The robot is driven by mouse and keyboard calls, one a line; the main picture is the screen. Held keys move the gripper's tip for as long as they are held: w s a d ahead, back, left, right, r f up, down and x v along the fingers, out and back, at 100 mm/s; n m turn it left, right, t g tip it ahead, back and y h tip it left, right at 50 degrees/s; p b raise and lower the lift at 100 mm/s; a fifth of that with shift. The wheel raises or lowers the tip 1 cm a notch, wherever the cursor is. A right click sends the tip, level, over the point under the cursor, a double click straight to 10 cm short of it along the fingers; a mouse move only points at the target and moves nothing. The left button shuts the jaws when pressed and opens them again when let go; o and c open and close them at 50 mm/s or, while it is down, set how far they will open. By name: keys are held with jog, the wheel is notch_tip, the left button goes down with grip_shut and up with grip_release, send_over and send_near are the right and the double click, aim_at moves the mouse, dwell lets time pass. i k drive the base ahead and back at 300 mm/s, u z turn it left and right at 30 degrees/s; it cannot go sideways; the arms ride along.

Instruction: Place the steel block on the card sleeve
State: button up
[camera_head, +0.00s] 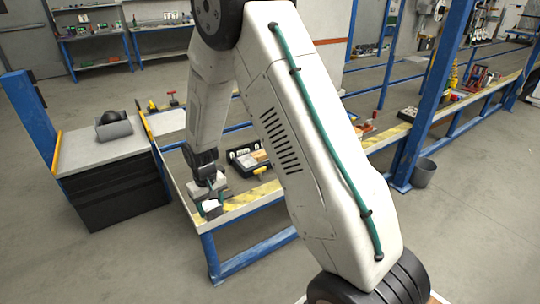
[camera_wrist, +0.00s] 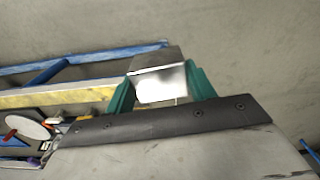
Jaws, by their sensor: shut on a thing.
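My gripper (camera_wrist: 160,82) has green fingers closed on the two sides of a shiny steel block (camera_wrist: 161,86) in the wrist view. In the head view my gripper (camera_head: 208,195) hangs at the near-left corner of the workbench, over its yellow-striped edge, with the small pale block (camera_head: 211,205) at its tips. I cannot tell the gap between the block and the bench. The card sleeve cannot be made out for sure in either view; my arm hides part of the bench.
The long blue-framed bench (camera_head: 233,212) runs back to the right. A black tray (camera_head: 248,158) with pale items lies on it, right of my gripper. A black cabinet (camera_head: 118,192) with a grey bin (camera_head: 114,130) stands left. A bucket (camera_head: 424,173) stands on the floor.

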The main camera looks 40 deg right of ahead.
aim_at(261, 153)
jog(key=z, duration=0.8)
jog(key=i, duration=1.65)
